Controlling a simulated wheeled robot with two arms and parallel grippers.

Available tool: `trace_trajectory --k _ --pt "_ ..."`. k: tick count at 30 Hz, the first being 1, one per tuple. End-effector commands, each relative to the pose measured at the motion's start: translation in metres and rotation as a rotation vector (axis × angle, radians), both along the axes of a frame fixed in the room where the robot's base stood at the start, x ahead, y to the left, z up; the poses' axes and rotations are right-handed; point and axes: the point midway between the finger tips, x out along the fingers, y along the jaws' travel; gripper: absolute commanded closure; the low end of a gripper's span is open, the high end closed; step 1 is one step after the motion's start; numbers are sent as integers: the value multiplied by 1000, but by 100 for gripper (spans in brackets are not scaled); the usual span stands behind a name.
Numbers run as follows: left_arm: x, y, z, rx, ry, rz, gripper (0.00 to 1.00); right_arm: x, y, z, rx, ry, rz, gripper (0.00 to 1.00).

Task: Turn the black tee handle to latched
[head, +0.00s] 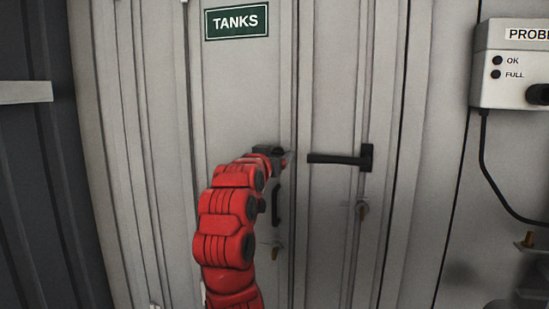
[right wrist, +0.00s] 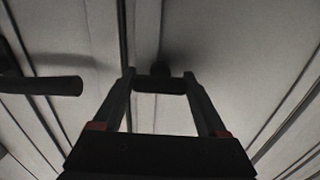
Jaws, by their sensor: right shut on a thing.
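The black tee handle (right wrist: 160,85) shows in the right wrist view as a short dark crossbar in front of a pale ribbed door. My right gripper (right wrist: 160,76) is shut on it, with one finger at each end of the bar. In the head view, my right gripper (head: 280,158) is against the tanks cabinet door, left of the long black lever handle. There the gripper hides the tee handle, so its angle cannot be read. My left gripper is in neither view.
The long black lever handle (head: 335,159) lies level on the right door. A dark upright handle (head: 276,205) shows below my gripper. Small brass-coloured fittings sit lower on the doors. A probe box (head: 510,62) with a hanging cable is at the right. A green TANKS sign (head: 236,22) is above.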

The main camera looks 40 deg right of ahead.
Motion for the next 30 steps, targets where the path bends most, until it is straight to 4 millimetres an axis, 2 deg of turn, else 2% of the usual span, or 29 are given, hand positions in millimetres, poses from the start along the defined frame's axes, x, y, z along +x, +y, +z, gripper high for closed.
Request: trace_trajectory --k 8,9,13,23,26,30 --pt "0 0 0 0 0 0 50 0 1 2 -2 -5 1 81" --pt "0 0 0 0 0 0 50 0 1 2 -2 -5 2 21" --pt "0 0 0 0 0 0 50 0 0 1 -1 -3 1 0" --pt "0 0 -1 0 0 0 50 -3 5 0 -2 -1 2 0" --pt "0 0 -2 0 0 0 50 -10 18 1 -4 -4 3 0" --pt "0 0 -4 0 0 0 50 -28 46 0 -2 -4 7 0"
